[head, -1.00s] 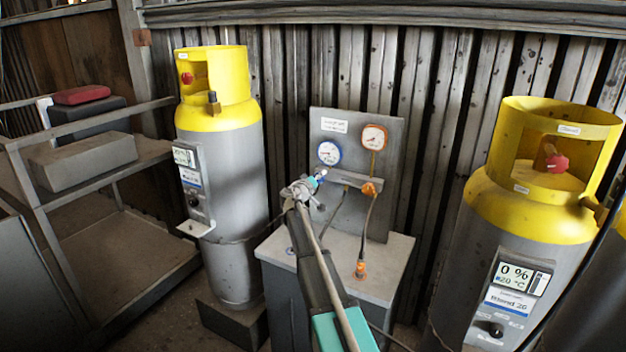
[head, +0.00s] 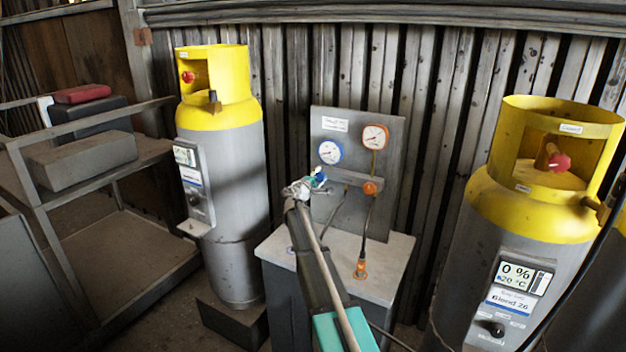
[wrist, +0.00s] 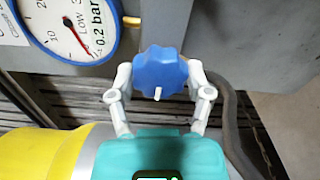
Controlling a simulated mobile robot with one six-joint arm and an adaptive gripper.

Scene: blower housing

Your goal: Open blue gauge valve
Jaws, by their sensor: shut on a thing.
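The blue gauge valve is a lobed blue knob (wrist: 160,72) with a small white pointer, seen in the wrist view between the fingers of my gripper (wrist: 160,85). My gripper is shut on the knob, one finger on each side. In the head view my gripper (head: 304,188) is at the manifold below the blue-rimmed gauge (head: 330,151), and it hides most of the knob. The blue gauge also shows in the wrist view (wrist: 70,28), with "LOW" and "0.2 bar" on its face.
An orange-rimmed gauge (head: 375,137) and an orange knob (head: 371,188) sit to the right on the grey panel (head: 393,210). Yellow-topped cylinders stand left (head: 222,165) and right (head: 530,215). A hose with an orange fitting (head: 360,268) hangs over the cabinet top (head: 395,250).

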